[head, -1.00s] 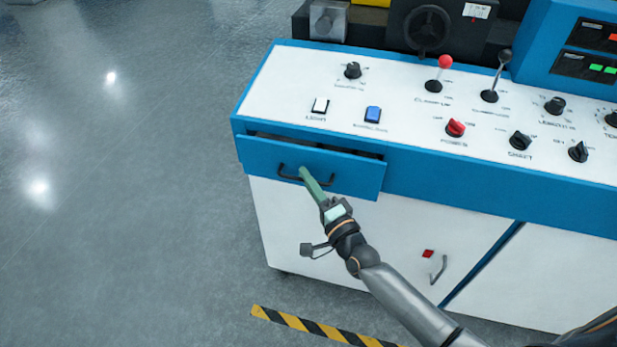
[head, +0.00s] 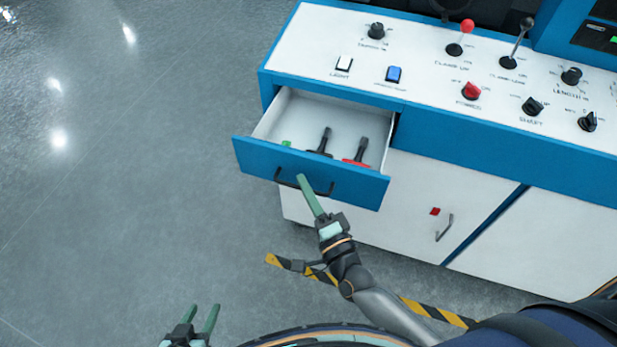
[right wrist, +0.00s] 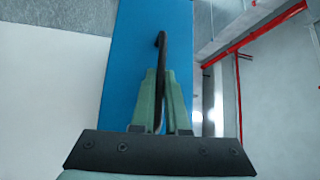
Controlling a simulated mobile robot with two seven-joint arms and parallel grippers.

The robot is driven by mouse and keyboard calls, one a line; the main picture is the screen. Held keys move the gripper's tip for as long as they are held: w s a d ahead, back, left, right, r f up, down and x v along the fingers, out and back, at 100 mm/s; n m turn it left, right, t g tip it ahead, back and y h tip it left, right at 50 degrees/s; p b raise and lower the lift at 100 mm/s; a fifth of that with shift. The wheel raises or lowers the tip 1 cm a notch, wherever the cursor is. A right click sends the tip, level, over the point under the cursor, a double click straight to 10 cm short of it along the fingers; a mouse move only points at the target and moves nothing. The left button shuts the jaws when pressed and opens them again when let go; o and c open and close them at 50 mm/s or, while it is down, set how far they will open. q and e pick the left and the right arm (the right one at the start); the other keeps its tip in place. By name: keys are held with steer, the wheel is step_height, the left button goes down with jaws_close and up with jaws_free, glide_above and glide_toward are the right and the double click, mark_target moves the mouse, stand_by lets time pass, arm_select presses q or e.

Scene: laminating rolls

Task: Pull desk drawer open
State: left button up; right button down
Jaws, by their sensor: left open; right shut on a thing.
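The desk drawer (head: 310,176) has a blue front and a white inside, and it stands well out from the blue and white machine desk. Its black handle (head: 325,192) runs across the front. My right gripper (head: 303,181) is shut on the handle. In the right wrist view, the green fingers (right wrist: 160,95) close on both sides of the black handle (right wrist: 161,45), in front of the blue drawer front (right wrist: 128,50). My left gripper (head: 200,318) is open and empty at the bottom left, over the floor, apart from the drawer.
The white control panel (head: 420,70) carries several knobs and levers. Black and yellow tape (head: 430,311) marks the floor. The floor at left is clear.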

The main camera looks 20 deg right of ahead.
arm_select(q)
steer(key=shift+d, duration=0.1)
arm_select(e)
steer(key=shift+s, duration=0.1)
arm_select(q)
steer(key=shift+r, duration=0.1)
arm_select(e)
steer(key=c, duration=1.2)
jaws_free()
arm_select(q)
steer(key=shift+s+d, duration=0.1)
arm_select(e)
steer(key=shift+s, duration=0.15)
